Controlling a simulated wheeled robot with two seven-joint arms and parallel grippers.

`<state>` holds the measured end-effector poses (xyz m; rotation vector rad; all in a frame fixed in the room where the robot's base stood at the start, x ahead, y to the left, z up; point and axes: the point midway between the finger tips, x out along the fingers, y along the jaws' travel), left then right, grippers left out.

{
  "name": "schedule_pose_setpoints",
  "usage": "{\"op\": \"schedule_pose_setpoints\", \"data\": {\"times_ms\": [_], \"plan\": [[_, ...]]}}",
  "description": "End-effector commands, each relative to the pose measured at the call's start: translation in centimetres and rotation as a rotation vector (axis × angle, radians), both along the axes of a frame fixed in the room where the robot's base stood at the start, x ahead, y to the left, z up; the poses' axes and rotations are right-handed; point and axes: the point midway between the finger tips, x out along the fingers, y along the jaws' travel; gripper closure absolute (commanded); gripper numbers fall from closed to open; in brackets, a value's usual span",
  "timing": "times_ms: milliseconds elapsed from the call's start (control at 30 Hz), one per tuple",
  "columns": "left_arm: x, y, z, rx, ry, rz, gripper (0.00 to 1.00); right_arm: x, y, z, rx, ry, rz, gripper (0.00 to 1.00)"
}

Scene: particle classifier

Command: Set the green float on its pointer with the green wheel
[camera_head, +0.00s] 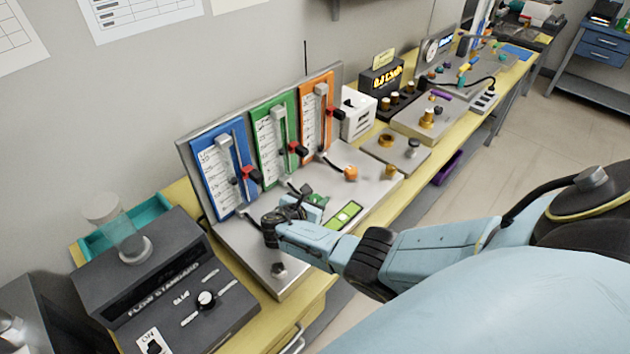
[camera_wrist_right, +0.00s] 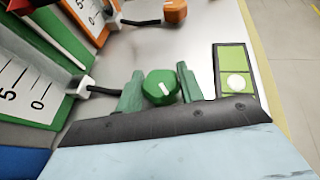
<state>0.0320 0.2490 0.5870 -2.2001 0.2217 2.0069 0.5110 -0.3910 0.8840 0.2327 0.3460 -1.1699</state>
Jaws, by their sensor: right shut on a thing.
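My right gripper (camera_head: 304,201) is over the front of the flow-meter base, below the green panel (camera_head: 264,147). In the right wrist view its two fingers stand on either side of the green wheel (camera_wrist_right: 160,88), shut on it; a white mark shows on the wheel's face. In the head view the wheel (camera_head: 319,199) is partly hidden by the gripper. A clear upright tube (camera_head: 279,132) stands on the green panel, with a red and black pointer (camera_head: 298,149) at its right side. The green float is too small to make out. My left gripper is not in view.
The blue panel (camera_head: 222,170) stands left of the green one, the orange panel (camera_head: 317,110) right. An orange wheel (camera_head: 351,173) and a green level plate (camera_head: 345,214) are on the base (camera_head: 378,182). A dark flow standard box (camera_head: 165,285) stands at the lower left.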

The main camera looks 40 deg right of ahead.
Motion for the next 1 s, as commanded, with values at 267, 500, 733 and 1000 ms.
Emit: {"op": "schedule_pose_setpoints", "data": {"times_ms": [267, 500, 733, 1000], "plan": [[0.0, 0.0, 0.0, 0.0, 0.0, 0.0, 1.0, 0.0, -0.2, 0.1, -0.003, 0.0, -0.005, 0.85], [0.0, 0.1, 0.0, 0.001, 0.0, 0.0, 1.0, 0.0, -0.2, 0.1, -0.003, -0.001, -0.004, 0.44], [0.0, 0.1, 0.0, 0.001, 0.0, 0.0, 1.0, 0.0, -0.1, 0.1, -0.001, 0.0, -0.003, 0.41], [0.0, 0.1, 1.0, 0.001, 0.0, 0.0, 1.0, -0.7, 1.8, 1.0, 0.001, 0.0, 0.0, 0.41]]}}
